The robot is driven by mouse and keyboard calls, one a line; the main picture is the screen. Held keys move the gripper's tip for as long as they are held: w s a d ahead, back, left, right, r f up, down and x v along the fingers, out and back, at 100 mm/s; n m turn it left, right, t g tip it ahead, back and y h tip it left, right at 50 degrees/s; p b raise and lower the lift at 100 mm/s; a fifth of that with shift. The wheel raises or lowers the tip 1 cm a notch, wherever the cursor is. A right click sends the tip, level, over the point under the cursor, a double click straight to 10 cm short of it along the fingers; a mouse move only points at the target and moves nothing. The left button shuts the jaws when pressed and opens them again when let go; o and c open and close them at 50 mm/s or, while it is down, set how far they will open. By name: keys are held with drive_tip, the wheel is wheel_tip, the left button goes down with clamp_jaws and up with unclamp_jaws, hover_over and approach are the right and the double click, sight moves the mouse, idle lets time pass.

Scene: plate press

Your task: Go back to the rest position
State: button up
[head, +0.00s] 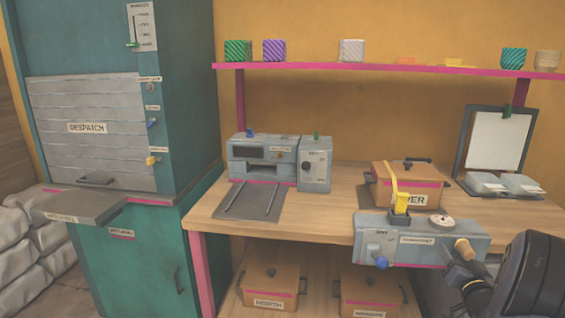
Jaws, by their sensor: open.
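A dark rounded part of my own arm shows at the lower right corner of the head view. My gripper's fingers are not in view. A grey-blue machine (423,240) with a dial, a blue knob and a wooden knob stands at the front right of the bench, just left of my arm. A yellow part sits on its top. Whether my arm touches the machine cannot be told.
A wooden bench (300,205) holds a grey press-like machine (262,155), a lidded box (408,183) and a clipboard stand (495,145). Several cups line the pink-edged shelf (380,69). A teal cabinet (120,95) with a protruding tray (80,206) stands left.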

drive_tip(key=s+a+f+n+b, duration=0.1)
drive_tip(key=s+a+n+b, duration=0.1)
drive_tip(key=s, duration=0.3)
drive_tip(key=s+a+f+n+b, duration=0.1)
drive_tip(key=s+n+b, duration=0.1)
drive_tip(key=s, duration=0.3)
drive_tip(key=shift+s+a+f+n+b, duration=0.15)
drive_tip(key=shift+a+n+b, duration=0.2)
drive_tip(key=shift+n, duration=0.45)
drive_tip(key=shift+a+f, duration=0.1)
